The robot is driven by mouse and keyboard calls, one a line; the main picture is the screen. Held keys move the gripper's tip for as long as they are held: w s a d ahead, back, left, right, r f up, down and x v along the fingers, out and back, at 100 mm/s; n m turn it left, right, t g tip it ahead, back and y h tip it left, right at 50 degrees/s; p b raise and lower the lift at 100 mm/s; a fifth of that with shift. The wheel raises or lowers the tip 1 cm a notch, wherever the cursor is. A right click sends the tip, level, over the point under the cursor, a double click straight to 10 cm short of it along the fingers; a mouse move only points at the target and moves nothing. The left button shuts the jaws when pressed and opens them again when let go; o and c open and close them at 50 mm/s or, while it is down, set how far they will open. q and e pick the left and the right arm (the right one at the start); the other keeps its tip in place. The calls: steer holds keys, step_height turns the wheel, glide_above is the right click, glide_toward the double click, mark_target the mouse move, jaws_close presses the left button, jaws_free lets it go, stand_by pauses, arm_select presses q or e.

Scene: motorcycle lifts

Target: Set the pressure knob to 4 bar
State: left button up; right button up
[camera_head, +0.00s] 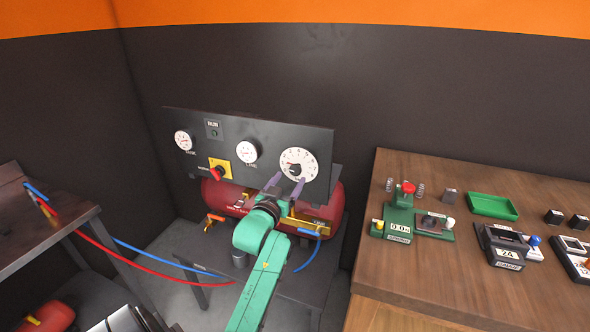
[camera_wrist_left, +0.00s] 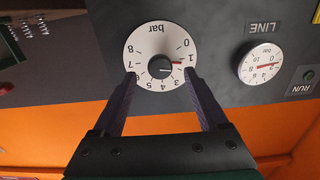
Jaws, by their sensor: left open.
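The pressure knob (camera_head: 295,168) is a small black knob at the centre of a round white bar dial (camera_head: 308,163), at the right end of a dark panel. In the left wrist view the knob (camera_wrist_left: 160,68) appears upside down, on a dial numbered 0 to 8. A red mark beside the knob points near 1. A short pale line also shows on the knob. My left gripper (camera_head: 286,181) is open in front of the dial. In the wrist view its fingers (camera_wrist_left: 160,76) reach to either side of the knob, with gaps between. My right gripper is not in view.
The LINE gauge (camera_head: 247,151), another gauge (camera_head: 184,140), a RUN indicator (camera_head: 213,129) and a red button on yellow (camera_head: 219,173) share the panel. A red tank (camera_head: 230,198) sits below. A wooden bench (camera_head: 400,275) with several devices stands at right.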

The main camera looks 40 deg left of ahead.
mark_target(294, 171)
arm_select(q)
steer(key=x, duration=0.5)
steer(key=shift+w, duration=0.15)
jaws_close()
steer(key=shift+m+p, duration=0.3)
steer(key=m, duration=0.3)
steer(key=shift+m, duration=0.3)
steer(key=m, duration=0.3)
steer(key=shift+a+m, duration=0.1)
steer(key=shift+m, duration=0.2)
steer(key=m, duration=0.3)
steer(key=shift+m, duration=0.4)
steer(key=shift+r+m+b, duration=0.1)
steer(key=shift+m+b, duration=0.2)
steer(key=shift+m, duration=1.8)
